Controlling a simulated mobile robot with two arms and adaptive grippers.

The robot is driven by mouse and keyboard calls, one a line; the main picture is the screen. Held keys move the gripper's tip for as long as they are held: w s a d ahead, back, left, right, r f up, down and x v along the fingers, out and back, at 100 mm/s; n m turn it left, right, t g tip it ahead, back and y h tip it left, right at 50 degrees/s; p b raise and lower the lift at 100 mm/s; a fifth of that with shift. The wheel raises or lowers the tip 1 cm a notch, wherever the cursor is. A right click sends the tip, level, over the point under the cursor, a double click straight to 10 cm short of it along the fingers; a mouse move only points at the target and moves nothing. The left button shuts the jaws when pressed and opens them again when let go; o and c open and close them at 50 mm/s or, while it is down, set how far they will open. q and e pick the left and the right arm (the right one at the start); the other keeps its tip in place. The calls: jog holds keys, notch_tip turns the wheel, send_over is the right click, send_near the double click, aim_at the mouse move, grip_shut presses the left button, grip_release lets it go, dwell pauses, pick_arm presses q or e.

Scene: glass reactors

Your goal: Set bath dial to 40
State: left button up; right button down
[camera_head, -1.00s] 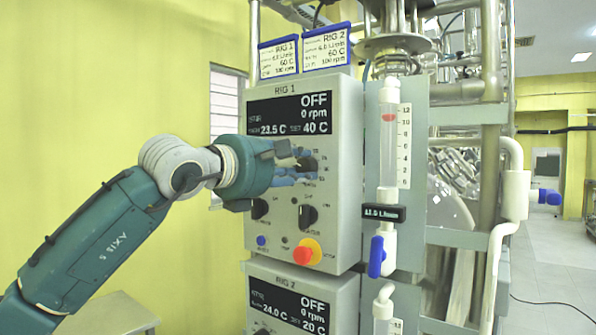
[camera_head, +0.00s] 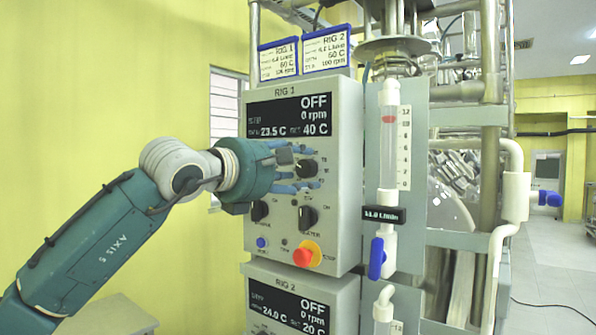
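The RIG 1 control box (camera_head: 345,110) faces me, with a black display (camera_head: 290,114) that reads OFF, 0 rpm, 23.5 C and SET 40 C. The black dial (camera_head: 306,168) sits on the panel below the display, with scale marks around it. My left gripper (camera_head: 311,168) reaches in from the left at this dial. Its blue-tipped fingers are spread, one above and one below the dial, with a gap showing around the knob. It holds nothing. My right gripper is not in view.
Two black switches (camera_head: 308,215), a blue button and a red-and-yellow stop knob (camera_head: 307,254) sit lower on the panel. A second RIG 2 box (camera_head: 300,300) is below. A flow tube (camera_head: 389,150) with a blue valve (camera_head: 376,258) stands close on the right.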

pick_arm(q)
jog(key=v, duration=1.2)
